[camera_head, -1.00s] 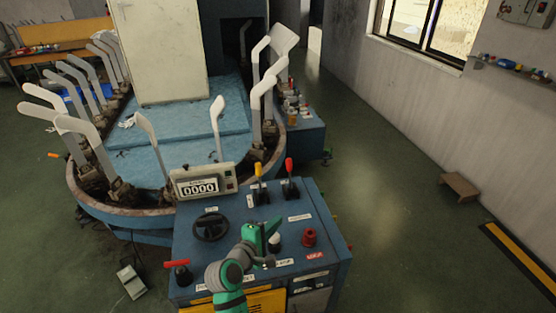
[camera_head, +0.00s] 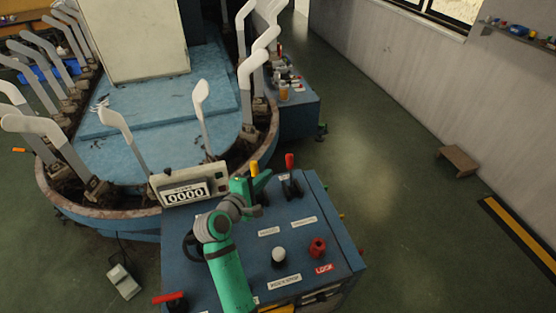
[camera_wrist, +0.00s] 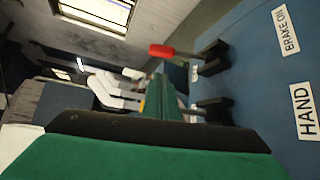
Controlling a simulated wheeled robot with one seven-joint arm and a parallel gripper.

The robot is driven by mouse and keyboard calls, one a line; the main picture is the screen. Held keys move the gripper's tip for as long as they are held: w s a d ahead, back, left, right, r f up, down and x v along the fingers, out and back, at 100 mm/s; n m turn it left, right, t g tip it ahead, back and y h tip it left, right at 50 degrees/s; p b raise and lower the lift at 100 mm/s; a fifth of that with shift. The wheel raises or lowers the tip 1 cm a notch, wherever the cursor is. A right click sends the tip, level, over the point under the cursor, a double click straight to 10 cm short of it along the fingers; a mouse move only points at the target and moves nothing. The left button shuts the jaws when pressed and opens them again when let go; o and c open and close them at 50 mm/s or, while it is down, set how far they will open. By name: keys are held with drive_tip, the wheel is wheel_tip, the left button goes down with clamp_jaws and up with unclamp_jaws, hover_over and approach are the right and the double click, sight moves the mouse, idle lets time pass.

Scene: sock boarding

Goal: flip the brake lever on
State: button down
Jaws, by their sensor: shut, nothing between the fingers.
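The red-handled lever (camera_head: 290,162) stands up from a dark slotted base at the back right of the blue console. In the wrist view its red handle (camera_wrist: 175,51) shows beyond my fingers, and a "BRAKE ON" label (camera_wrist: 286,30) lies in line with its base. The yellow-handled lever (camera_head: 254,167) is just left of it, in line with a "HAND" label (camera_wrist: 305,111). My green gripper (camera_head: 261,181) is shut and empty, close to the yellow lever and left of the red one. It partly hides the yellow lever's base. Whether it touches either lever, I cannot tell.
The console (camera_head: 335,235) also carries a counter box (camera_head: 187,187) reading 0000, a white knob (camera_head: 279,254), a red knob (camera_head: 318,247) and a red-handled lever (camera_head: 170,298) at front left. Behind is the oval machine with upright white sock forms (camera_head: 202,103).

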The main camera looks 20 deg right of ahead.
sight(291, 172)
drive_tip(key=x, duration=1)
idle(0.4)
